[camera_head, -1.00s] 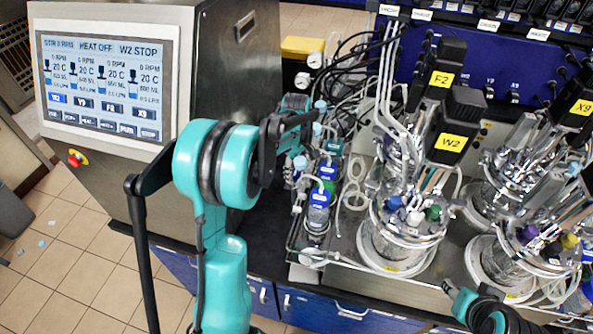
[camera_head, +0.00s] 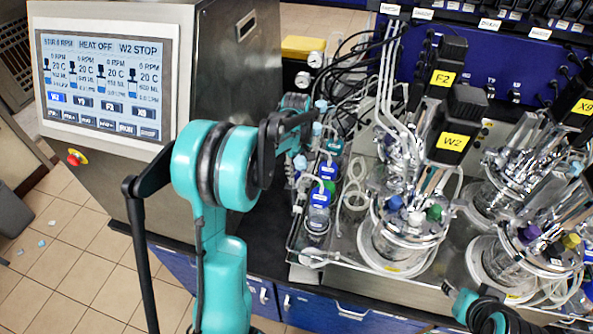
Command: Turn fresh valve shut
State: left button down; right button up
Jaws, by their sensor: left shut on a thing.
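My left gripper (camera_head: 312,118) reaches past the left edge of the bench rig, behind the row of small blue-labelled bottles. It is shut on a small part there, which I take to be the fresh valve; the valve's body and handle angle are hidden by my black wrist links. Small pale-blue caps (camera_head: 320,105) show beside the fingers. My right arm shows only in part at the lower right edge, and its gripper is out of view.
A steel cabinet with a control screen (camera_head: 105,85) stands at the left. Glass bioreactors (camera_head: 400,235) with a black W2 motor (camera_head: 458,125) and tubing crowd the right. Blue-labelled bottles (camera_head: 318,205) stand close to my left arm. A yellow box (camera_head: 303,47) lies behind.

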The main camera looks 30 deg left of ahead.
pick_arm(q)
jog(key=m, duration=0.4)
jog(key=shift+s+m+b, duration=0.1)
jog(key=shift+m+b, duration=0.2)
jog(key=shift+b, duration=0.05)
jog(key=m, duration=0.3)
jog(key=shift+a+m, duration=0.1)
jog(key=shift+m, duration=0.2)
jog(key=m, duration=0.3)
jog(key=shift+a+m+b, duration=0.1)
jog(key=shift+m+b, duration=0.2)
jog(key=shift+b, duration=0.05)
jog(key=shift+m, duration=1.9)
jog(key=c, duration=1.2)
grip_release()
